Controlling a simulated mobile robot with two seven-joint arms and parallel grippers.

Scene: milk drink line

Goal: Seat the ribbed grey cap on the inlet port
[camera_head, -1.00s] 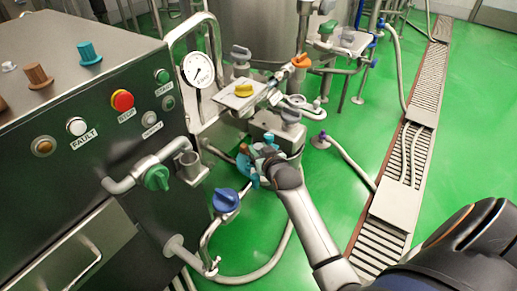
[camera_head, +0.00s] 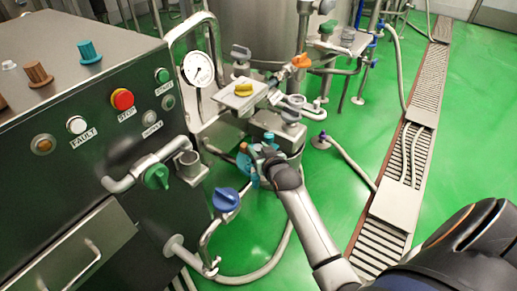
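My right arm reaches in from the lower right. My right gripper (camera_head: 262,163) is small and dark, low beside the metal block under the gauge. Teal and orange parts show around its tip, and I cannot tell whether its fingers are open or shut. A grey cap-like piece (camera_head: 347,38) stands on a steel plate at the back; its ribs are too small to make out. An open upright metal port (camera_head: 188,163) sticks out from the cabinet's side; I cannot tell whether it is the inlet port. My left gripper is not in view.
The steel cabinet (camera_head: 75,190) fills the left, with brown and teal ribbed caps (camera_head: 88,52) on top. A blue valve handle (camera_head: 226,199), a green one (camera_head: 157,177) and bent pipes stand near my arm. Green floor (camera_head: 340,215) is clear to the right, before the drain grate (camera_head: 397,198).

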